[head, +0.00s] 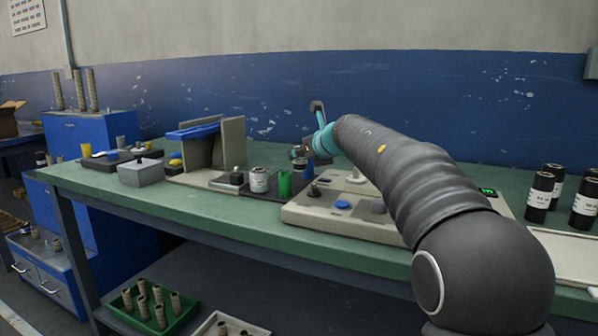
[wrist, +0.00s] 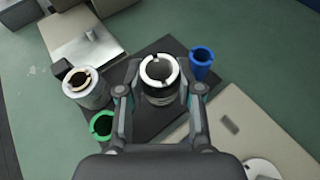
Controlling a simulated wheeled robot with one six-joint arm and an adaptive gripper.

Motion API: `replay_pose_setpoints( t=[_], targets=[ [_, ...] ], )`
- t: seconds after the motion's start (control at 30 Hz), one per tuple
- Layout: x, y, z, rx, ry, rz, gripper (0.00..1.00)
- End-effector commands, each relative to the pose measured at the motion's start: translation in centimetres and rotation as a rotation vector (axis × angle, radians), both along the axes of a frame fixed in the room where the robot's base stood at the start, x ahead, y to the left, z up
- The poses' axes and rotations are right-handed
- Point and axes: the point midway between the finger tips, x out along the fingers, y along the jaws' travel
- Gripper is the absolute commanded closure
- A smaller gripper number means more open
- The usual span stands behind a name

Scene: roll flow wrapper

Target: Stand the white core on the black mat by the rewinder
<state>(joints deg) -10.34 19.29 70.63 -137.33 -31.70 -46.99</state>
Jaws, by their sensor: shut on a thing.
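In the wrist view my gripper (wrist: 159,82) is shut on the white core (wrist: 158,69), with one finger on each side. Its pale ring-shaped top faces the camera, and its lower part looks dark. It is over the black mat (wrist: 137,125); I cannot tell whether its base touches. A blue core (wrist: 201,56) stands to its right, and a green core (wrist: 102,125) to its lower left. In the head view the mat (head: 262,196) lies left of the beige machine (head: 325,225), likely the rewinder.
A labelled roll (head: 260,180) stands on the mat left of the green core (head: 285,183); it also shows in the wrist view (wrist: 87,88). A grey metal stand with a blue bar (head: 195,130) is further left. Black rolls (head: 540,196) stand at the right.

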Motion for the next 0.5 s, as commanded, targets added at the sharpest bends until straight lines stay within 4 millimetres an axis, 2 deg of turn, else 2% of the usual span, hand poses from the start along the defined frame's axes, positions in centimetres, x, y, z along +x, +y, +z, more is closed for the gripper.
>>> replay_pose_setpoints(
  t=[0.23,0.5],
  targets=[
    [0.5,0.9,-1.2,0.001,0.001,0.001,0.95],
    [0.5,0.8,-4.7,0.000,0.001,0.000,0.95]
  ],
)
